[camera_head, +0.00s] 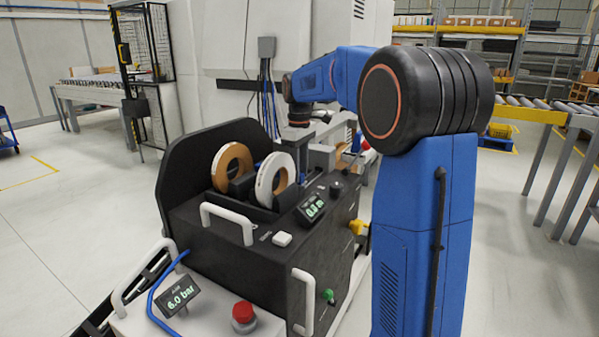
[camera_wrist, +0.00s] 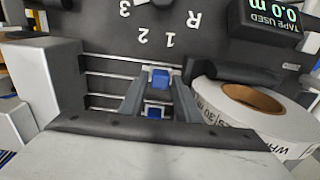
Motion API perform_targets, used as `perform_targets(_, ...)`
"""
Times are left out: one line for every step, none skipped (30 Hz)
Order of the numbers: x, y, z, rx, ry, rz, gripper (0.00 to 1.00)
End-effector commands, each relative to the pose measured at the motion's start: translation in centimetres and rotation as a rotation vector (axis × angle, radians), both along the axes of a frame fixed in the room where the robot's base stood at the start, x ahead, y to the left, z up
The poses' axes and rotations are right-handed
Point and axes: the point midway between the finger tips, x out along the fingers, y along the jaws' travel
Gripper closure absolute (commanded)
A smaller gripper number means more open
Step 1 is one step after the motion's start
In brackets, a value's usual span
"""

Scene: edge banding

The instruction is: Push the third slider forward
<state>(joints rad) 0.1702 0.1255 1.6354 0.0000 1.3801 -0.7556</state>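The black edge banding machine (camera_head: 255,240) stands in the middle of the head view. In the wrist view its dark panel (camera_wrist: 225,42) carries white marks 1, 2, 3 and R, seen upside down. Pale parallel rails (camera_wrist: 108,78) run below the marks. My gripper (camera_wrist: 158,97) points down over this area, with small blue parts in its middle. In the head view my gripper (camera_head: 299,126) is above the machine, behind the white reel. I cannot tell whether the blue parts are finger pads or slider knobs. The third slider cannot be made out with certainty.
A white tape reel (camera_wrist: 262,118) lies close to the right of my gripper in the wrist view. A brown reel (camera_head: 231,166) stands beside it in the head view.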

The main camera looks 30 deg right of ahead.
Motion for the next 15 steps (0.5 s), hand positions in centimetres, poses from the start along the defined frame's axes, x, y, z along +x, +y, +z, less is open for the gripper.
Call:
perform_targets(0.00,0.00,-0.12,0.000,0.000,0.000,0.70)
perform_targets(0.00,0.00,-0.16,0.000,0.000,0.000,0.70)
perform_targets(0.00,0.00,-0.19,0.000,0.000,0.000,0.70)
perform_targets(0.00,0.00,-0.20,0.000,0.000,0.000,0.70)
perform_targets(0.00,0.00,-0.20,0.000,0.000,0.000,0.70)
perform_targets(0.00,0.00,-0.19,0.000,0.000,0.000,0.70)
perform_targets(0.00,0.00,-0.19,0.000,0.000,0.000,0.70)
perform_targets(0.00,0.00,-0.19,0.000,0.000,0.000,0.70)
perform_targets(0.00,0.00,-0.19,0.000,0.000,0.000,0.73)
perform_targets(-0.01,0.01,-0.19,0.000,0.000,0.000,0.80)
perform_targets(-0.01,0.01,-0.19,0.000,0.000,0.000,0.87)
perform_targets(-0.01,0.00,-0.18,0.000,0.000,0.000,0.97)
perform_targets(-0.01,0.00,-0.18,0.000,0.000,0.000,1.00)
perform_targets(-0.01,0.00,-0.18,0.000,0.000,0.000,1.00)
perform_targets(-0.01,0.00,-0.17,0.000,0.000,0.000,1.00)
